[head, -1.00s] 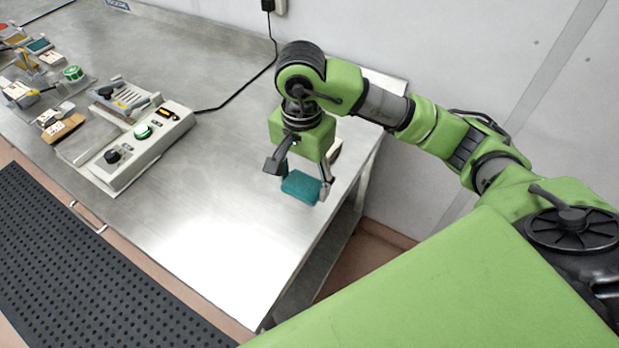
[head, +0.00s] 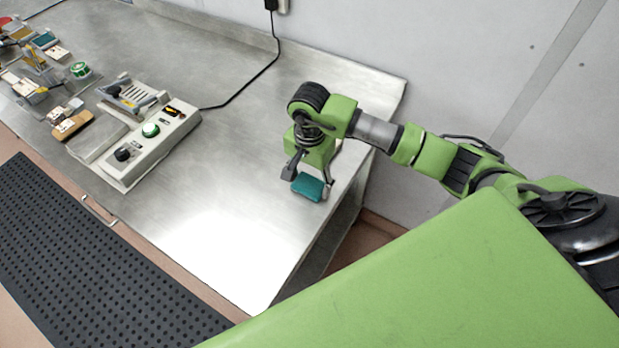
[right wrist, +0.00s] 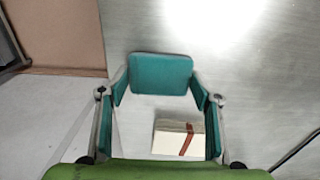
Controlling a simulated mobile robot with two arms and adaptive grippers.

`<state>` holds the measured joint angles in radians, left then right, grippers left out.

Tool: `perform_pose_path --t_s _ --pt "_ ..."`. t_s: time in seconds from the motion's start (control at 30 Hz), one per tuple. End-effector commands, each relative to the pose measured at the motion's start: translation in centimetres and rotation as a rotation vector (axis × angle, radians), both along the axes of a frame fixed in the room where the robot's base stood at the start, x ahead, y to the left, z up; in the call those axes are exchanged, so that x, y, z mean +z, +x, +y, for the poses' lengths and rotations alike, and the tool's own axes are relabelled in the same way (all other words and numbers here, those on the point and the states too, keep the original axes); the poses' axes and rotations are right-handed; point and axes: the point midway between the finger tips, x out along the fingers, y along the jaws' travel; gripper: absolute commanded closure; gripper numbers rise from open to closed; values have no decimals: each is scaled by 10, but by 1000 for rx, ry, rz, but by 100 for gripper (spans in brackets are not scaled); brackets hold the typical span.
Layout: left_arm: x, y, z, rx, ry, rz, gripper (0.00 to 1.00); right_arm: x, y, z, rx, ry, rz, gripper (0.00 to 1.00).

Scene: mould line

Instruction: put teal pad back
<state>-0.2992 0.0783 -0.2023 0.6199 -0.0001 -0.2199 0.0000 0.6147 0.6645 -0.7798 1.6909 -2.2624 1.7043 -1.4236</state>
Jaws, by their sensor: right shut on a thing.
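The teal pad (head: 308,186) is a flat, rounded block between the fingers of my right gripper (head: 307,184), near the right end of the steel bench. My right gripper is shut on it. In the right wrist view the teal pad (right wrist: 161,74) spans the gap between the fingertips (right wrist: 160,88). I cannot tell whether the pad touches the bench top. My left gripper is not in view.
A pale block with a red-brown band (right wrist: 178,140) lies near the gripper in the right wrist view. A control box (head: 150,145) with a green button stands left on the steel bench (head: 235,180); several small items lie beyond. Bare bench separates it from my gripper.

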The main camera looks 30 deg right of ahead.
Motion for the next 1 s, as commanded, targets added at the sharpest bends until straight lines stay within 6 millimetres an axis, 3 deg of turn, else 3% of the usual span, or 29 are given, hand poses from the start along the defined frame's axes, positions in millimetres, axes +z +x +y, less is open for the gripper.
perform_pose_path --t_s 0.17,0.2,0.23,0.73,1.0 --pt "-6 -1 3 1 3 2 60 -4 0 0 -1 1 -1 65" --pt "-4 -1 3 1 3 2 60 -3 0 0 -1 1 -1 34" --pt "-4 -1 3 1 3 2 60 -3 0 0 -1 1 -1 26" --pt "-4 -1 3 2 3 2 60 5 1 0 0 1 -3 25" --pt "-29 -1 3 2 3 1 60 61 3 0 0 0 -9 25"
